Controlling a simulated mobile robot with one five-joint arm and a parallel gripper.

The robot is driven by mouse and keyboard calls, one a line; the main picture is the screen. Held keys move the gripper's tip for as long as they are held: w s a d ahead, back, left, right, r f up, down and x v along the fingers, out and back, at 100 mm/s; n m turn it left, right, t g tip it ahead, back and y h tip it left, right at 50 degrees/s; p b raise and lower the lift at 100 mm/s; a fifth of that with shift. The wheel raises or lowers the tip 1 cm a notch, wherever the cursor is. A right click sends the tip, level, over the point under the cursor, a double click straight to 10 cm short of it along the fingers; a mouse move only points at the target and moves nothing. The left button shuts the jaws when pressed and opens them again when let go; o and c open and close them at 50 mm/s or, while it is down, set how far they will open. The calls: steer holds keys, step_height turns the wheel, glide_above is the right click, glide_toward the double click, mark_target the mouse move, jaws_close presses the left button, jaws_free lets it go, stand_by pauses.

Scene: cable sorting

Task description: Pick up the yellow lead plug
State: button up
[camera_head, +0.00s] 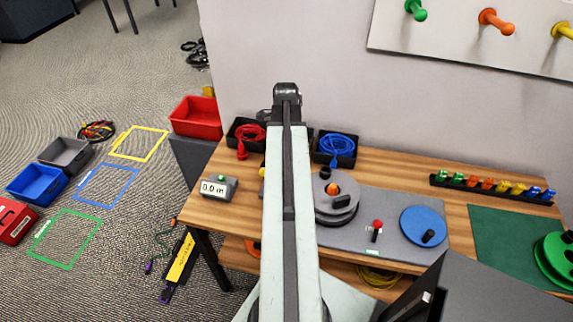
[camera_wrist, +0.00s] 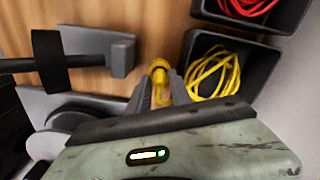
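The yellow lead plug (camera_wrist: 158,72) shows in the wrist view, on the wooden table top between the tips of my gripper (camera_wrist: 158,88). The two grey fingers stand apart, one on each side of the plug; I cannot tell whether they touch it. The yellow lead (camera_wrist: 207,75) lies coiled in a black bin (camera_wrist: 245,50) to the right of the fingers. In the head view my arm covers the gripper and most of the yellow lead. Only a small yellow bit (camera_head: 262,172) shows at the arm's left edge.
A bin with a red lead (camera_wrist: 245,5) is beside the yellow one. In the head view, a blue lead (camera_head: 340,146) sits in a bin right of my arm. A grey reel (camera_head: 337,205) stands close by, and a length meter (camera_head: 216,187) is at the left.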

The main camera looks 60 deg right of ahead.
steer(key=shift+f, duration=0.65)
steer(key=shift+r, duration=0.2)
jaws_close()
steer(key=shift+r, duration=0.1)
step_height(320, 180, up, 10)
steer(key=p, duration=1)
